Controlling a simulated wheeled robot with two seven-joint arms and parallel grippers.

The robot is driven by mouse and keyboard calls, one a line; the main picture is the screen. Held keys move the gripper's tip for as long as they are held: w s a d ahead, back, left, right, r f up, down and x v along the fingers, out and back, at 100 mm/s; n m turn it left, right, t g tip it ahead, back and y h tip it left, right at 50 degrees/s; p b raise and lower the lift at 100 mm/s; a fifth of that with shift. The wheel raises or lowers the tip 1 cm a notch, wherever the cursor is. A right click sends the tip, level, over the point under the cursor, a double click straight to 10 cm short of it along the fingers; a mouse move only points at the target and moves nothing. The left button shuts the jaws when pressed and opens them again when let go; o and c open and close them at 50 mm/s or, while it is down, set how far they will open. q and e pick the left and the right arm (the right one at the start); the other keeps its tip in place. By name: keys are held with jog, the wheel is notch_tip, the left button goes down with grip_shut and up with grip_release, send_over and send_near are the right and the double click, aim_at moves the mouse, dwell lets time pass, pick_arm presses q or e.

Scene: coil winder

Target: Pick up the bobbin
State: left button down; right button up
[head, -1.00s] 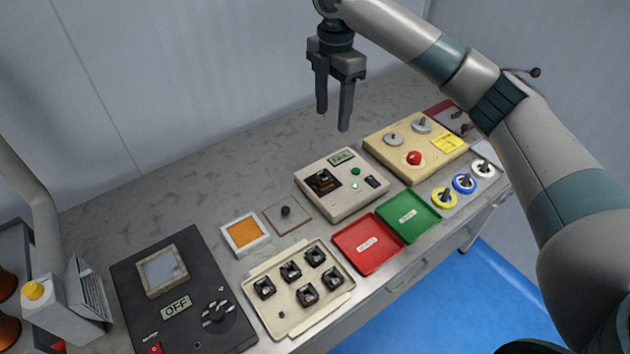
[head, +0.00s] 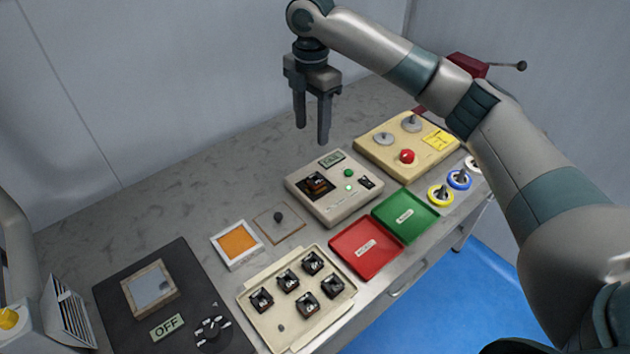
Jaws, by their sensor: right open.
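Several black square bobbins (head: 288,280) sit in the cream tray (head: 338,313) at the front of the bench. One more dark bobbin, with a reddish-brown part, (head: 316,184) sits in the black recess of the beige tester box (head: 337,212). I cannot tell which bobbin the task means. My right gripper (head: 312,138) points down with its two fingers apart and nothing between them. It hangs above and behind the tester box, clear of every bobbin. My left gripper does not show.
Red (head: 378,262) and green (head: 423,222) trays lie right of the cream tray. An orange-topped pad (head: 239,243) and a small plate with a dark knob (head: 278,217) lie left of the tester. A yellowish box with a red button (head: 407,157) stands right. The back left bench is clear.

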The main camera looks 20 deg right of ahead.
jog(key=p, duration=0.1)
send_over(316, 175)
jog(key=s+a, duration=0.1)
notch_tip(316, 175, down, 4)
notch_tip(316, 175, down, 7)
jog(key=shift+a+r+p, duration=0.1)
jog(key=shift+p, duration=0.85)
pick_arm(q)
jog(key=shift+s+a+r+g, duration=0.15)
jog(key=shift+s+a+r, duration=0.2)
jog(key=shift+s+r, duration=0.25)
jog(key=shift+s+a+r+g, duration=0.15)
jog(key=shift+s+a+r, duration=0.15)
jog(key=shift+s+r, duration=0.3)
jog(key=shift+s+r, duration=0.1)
pick_arm(e)
jog(key=shift+f+p, duration=0.35)
jog(key=shift+f, duration=0.05)
jog(key=f, duration=0.1)
jog(key=f+p, duration=0.1)
jog(key=f, duration=0.1)
jog(key=shift+s+d+p, duration=0.15)
jog(key=shift+d+p, duration=0.15)
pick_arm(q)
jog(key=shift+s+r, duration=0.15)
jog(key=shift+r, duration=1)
pick_arm(e)
jog(key=shift+f, duration=0.75)
